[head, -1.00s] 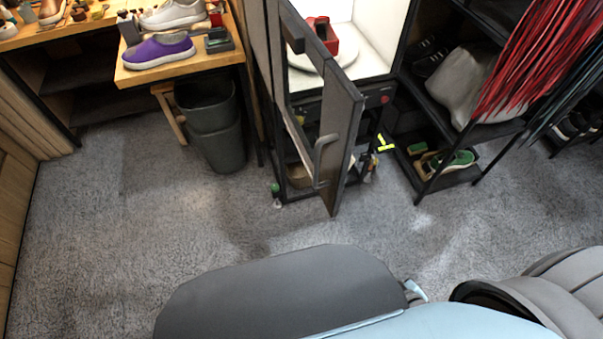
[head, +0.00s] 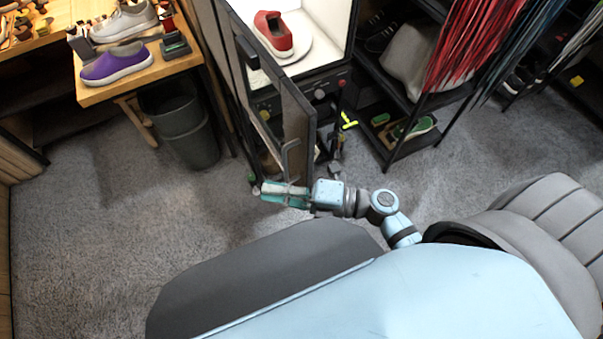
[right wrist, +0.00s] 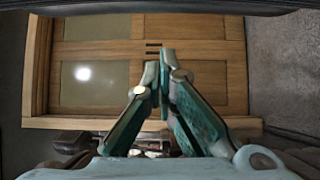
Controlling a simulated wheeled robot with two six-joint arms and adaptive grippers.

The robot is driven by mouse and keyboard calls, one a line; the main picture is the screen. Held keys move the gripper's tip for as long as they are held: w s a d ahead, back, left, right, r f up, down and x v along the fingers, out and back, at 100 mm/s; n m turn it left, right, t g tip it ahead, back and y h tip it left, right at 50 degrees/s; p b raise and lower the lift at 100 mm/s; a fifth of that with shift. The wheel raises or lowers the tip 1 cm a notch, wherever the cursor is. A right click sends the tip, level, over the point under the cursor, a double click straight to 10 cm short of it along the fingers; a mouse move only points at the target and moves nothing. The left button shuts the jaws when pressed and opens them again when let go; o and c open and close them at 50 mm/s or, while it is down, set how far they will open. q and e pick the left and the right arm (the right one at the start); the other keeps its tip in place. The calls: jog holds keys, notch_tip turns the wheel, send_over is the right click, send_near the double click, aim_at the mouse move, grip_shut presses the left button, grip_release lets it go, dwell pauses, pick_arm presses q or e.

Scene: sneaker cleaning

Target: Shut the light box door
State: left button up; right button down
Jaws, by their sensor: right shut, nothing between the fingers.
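The light box door (head: 298,118) stands open, its dark framed panel swung out toward me. A bent grey handle (head: 286,156) is on its lower part. Behind it, the lit white interior of the light box (head: 328,28) holds a red sneaker (head: 273,35) on a round white turntable (head: 300,50). My right gripper (head: 262,191) is shut and empty, near the door's lower end and handle; I cannot tell if it touches the door. In the right wrist view its green fingers (right wrist: 162,68) meet at the tips. My left gripper is out of view.
A wooden bench (head: 130,88) with a purple sneaker (head: 115,64) and a dark bin (head: 185,125) stand to the left. A black shoe rack (head: 385,75) stands to the right. Grey carpet (head: 110,190) is clear at left. Wooden panelling (right wrist: 100,40) shows in the right wrist view.

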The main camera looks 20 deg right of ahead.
aim_at(288, 180)
jog(key=d, duration=0.2)
jog(key=w+d, duration=0.1)
jog(key=shift+w+d, duration=0.2)
jog(key=shift+d, duration=0.15)
